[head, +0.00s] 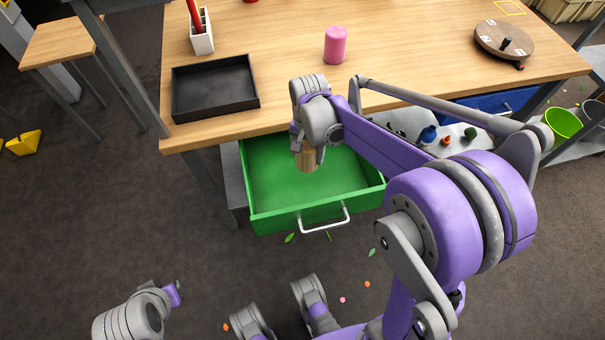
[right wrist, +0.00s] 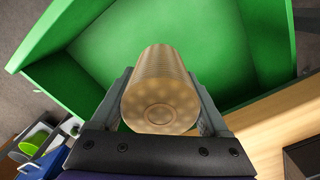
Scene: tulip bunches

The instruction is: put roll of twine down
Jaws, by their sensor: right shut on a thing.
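The roll of twine (right wrist: 160,90) is a tan ribbed cylinder. In the right wrist view my right gripper (right wrist: 163,103) is shut on it, a finger on each side. In the head view the roll (head: 307,160) hangs below my right gripper (head: 305,147), over the open green drawer (head: 265,215). The drawer also fills the far side of the right wrist view (right wrist: 225,45), and its floor looks bare there. I cannot tell how high the roll is above that floor. My left gripper (head: 177,291) is low at the left, away from the table; its jaws are too small to read.
The wooden table (head: 270,60) edge is just behind the drawer. On it are a black tray (head: 215,88), a white holder (head: 202,42), a pink cylinder (head: 335,45) and a round wooden disc (head: 503,40). A blue drawer (head: 490,103) is at the right.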

